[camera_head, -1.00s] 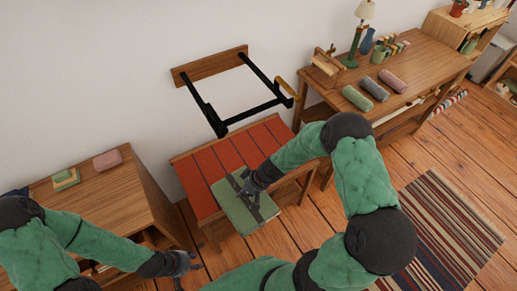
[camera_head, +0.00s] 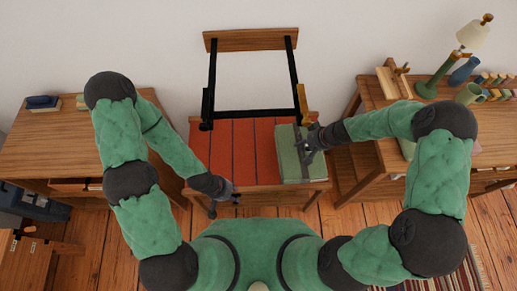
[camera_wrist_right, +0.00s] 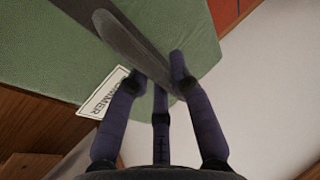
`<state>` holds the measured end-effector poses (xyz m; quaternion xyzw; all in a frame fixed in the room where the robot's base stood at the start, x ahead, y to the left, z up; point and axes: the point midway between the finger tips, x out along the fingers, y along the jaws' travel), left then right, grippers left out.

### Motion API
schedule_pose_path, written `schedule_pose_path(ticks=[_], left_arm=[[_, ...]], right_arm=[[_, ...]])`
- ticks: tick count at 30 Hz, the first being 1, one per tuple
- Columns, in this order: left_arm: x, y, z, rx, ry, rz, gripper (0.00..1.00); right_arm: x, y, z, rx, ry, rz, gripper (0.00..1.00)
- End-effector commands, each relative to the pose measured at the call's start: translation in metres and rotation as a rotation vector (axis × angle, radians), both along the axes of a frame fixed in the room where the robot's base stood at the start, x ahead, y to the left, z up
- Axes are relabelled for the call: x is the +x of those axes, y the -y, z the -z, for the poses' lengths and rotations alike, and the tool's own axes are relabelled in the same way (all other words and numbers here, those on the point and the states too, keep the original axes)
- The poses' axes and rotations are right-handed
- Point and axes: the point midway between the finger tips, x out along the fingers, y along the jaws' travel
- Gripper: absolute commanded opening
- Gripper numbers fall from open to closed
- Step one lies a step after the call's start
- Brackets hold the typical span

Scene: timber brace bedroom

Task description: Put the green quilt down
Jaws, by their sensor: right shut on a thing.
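The green quilt (camera_head: 291,160) is a folded block with a dark strap across it, at the right end of the red striped bench top (camera_head: 238,150). I cannot tell whether it rests fully on the bench. My right gripper (camera_head: 312,143) is shut on the quilt's strap. In the right wrist view, the quilt (camera_wrist_right: 170,40) fills the top, and the gripper fingers (camera_wrist_right: 158,75) meet the dark strap (camera_wrist_right: 120,32). A white label reading partly "UMMER" (camera_wrist_right: 103,92) shows at the quilt's edge. My left gripper (camera_head: 228,198) is low before the bench front, apparently empty; its opening is unclear.
A black metal frame on a wooden wall board (camera_head: 250,40) stands over the bench. A wooden desk (camera_head: 45,140) is at the left. A striped rug (camera_head: 440,275) lies at lower right.

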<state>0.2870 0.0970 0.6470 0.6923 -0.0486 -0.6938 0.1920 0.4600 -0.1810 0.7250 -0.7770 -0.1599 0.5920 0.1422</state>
Motion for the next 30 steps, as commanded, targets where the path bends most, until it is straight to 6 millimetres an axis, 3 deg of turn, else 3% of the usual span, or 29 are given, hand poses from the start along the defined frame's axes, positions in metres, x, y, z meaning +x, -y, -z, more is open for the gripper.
schedule_pose_path(ticks=[9,18,30], left_arm=[[0.000,0.000,-0.002,0.000,0.000,-0.001,0.40],[0.000,0.000,-0.002,0.000,0.000,-0.001,0.40],[0.000,0.000,0.021,0.000,0.000,0.000,0.40]], right_arm=[[0.039,-0.009,-0.022,0.001,-0.005,0.036,0.00],[0.051,-0.013,-0.029,0.001,-0.007,0.054,0.00],[0.051,-0.014,0.016,0.003,-0.008,0.055,0.00]])
